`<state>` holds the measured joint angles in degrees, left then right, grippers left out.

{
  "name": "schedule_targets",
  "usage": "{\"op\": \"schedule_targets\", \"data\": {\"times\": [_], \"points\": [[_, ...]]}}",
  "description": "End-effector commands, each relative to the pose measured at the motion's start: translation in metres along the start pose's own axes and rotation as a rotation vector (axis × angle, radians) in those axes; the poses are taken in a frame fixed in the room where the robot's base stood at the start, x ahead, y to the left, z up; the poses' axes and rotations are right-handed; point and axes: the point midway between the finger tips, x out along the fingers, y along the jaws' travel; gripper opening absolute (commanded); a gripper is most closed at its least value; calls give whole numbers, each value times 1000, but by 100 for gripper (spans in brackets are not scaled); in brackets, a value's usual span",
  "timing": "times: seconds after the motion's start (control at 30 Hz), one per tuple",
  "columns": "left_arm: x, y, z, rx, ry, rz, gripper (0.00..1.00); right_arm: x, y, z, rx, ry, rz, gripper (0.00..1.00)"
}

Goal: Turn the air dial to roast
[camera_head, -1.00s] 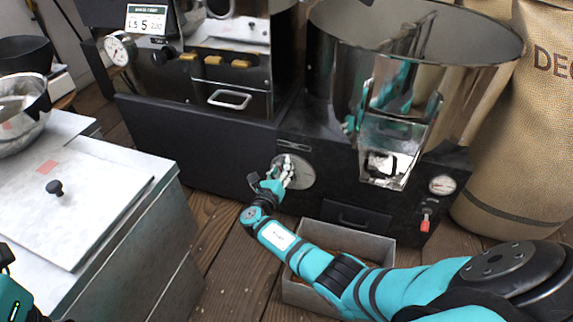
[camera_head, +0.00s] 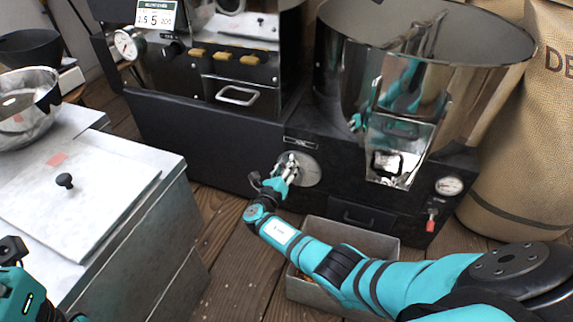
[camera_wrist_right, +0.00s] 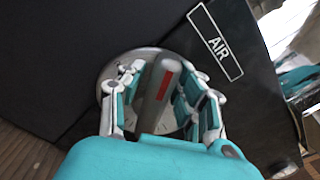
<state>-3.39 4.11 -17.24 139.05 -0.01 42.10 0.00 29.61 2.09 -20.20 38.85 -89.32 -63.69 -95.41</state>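The air dial (camera_head: 309,171) is a round silver plate low on the black machine front. In the right wrist view the dial (camera_wrist_right: 111,73) carries a grey bar handle with a red stripe (camera_wrist_right: 164,84). The AIR label (camera_wrist_right: 216,42) is beside it. My right gripper (camera_head: 288,163) is at the dial. In the wrist view its fingers (camera_wrist_right: 160,75) stand on both sides of the handle, with gaps visible, so it looks open around it. The dial's markings are mostly hidden by the fingers. My left gripper (camera_head: 12,249) shows only partly at the left edge.
A steel drum (camera_head: 480,50) stands above the dial, with a gauge (camera_head: 449,186) and red-handled lever (camera_head: 432,220) to the right. A grey open box (camera_head: 330,295) is on the floor below my right arm. A metal counter (camera_head: 150,215) is at left; burlap sacks (camera_head: 530,150) at right.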

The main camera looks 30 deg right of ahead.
Motion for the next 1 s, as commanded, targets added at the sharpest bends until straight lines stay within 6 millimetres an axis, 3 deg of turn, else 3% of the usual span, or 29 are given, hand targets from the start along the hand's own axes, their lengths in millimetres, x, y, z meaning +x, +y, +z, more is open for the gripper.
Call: {"op": "schedule_targets", "data": {"times": [0.1,0.47,1.0], "points": [[0,0,0,0,-3,0,46,1,0,1,3,-2,-1,46],[0,0,0,2,-3,1,46,-8,0,2,6,-3,0,46],[0,0,0,1,0,1,46,-108,0,1,5,-1,0,46]]}}
